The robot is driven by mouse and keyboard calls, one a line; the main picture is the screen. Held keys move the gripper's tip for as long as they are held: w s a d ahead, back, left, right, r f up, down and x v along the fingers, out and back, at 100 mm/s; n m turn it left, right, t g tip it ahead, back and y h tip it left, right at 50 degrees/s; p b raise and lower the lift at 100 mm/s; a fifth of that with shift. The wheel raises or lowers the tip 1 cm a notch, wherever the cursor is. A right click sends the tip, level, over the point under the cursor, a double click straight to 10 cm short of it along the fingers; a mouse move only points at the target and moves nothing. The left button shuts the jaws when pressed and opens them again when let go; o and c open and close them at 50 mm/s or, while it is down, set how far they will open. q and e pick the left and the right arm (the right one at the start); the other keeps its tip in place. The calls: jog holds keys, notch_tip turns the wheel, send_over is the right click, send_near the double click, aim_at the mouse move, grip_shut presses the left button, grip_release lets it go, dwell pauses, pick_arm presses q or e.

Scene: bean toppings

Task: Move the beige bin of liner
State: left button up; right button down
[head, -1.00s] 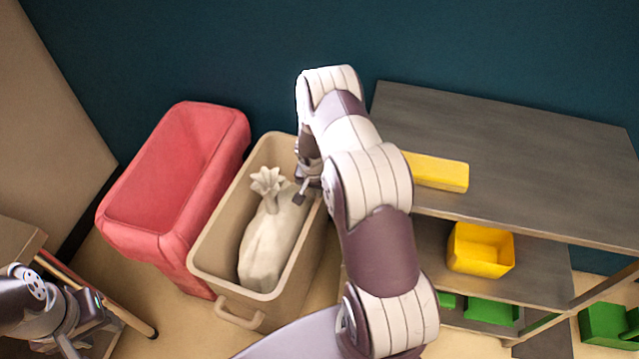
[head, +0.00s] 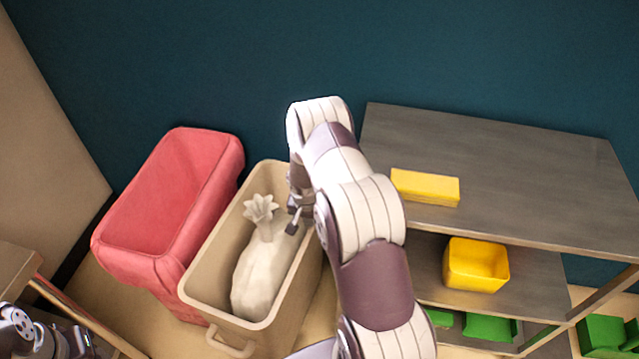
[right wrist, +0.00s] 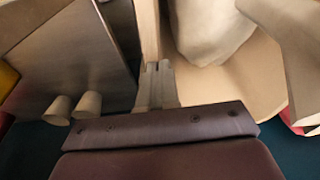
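The beige bin (head: 201,299) stands on the floor between the red bin and the shelf in the head view. A pale tied liner bag (head: 262,275) lies inside it. My right gripper (head: 293,222) is at the bin's right rim, with one finger showing on the inner side. In the right wrist view, the fingers (right wrist: 157,70) are close together at the beige wall (right wrist: 147,30), apparently pinching it. The bag (right wrist: 210,30) shows beside the wall. My left gripper (head: 75,345) is only partly visible at the bottom left, away from the bin, and its fingers are unclear.
A red bin (head: 121,245) stands close on the left of the beige bin. A grey shelf (head: 500,160) is close on the right, with a yellow block (head: 425,187), a yellow box (head: 476,265) and green containers (head: 490,327). A dark teal wall (head: 250,60) is behind.

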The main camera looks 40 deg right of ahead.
jog(key=shift+f, duration=0.3)
